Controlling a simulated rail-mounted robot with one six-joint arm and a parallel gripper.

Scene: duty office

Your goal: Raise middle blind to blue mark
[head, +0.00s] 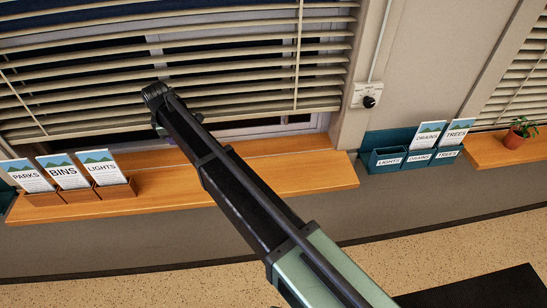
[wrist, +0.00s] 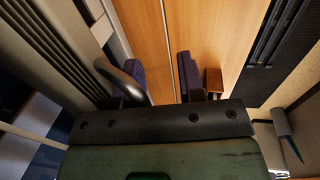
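A blind with cream slats (head: 240,72) hangs over the window in the head view, its lower edge a little above the wooden sill. Slats (wrist: 62,45) also show at the left in the wrist view. My gripper (wrist: 158,82) is open, with dark fingers apart and bare sill showing between them. A grey curved bar (wrist: 122,78) lies against or just beside the left finger; I cannot tell whether they touch. In the head view my arm hides the fingers and part of the blind's lower edge. I cannot make out a blue mark.
The wooden sill (head: 290,175) holds card holders (head: 85,193) at the left. A wall control with a black knob (head: 367,101) is right of the window. Teal holders (head: 388,160) and a potted plant (head: 515,138) stand farther right.

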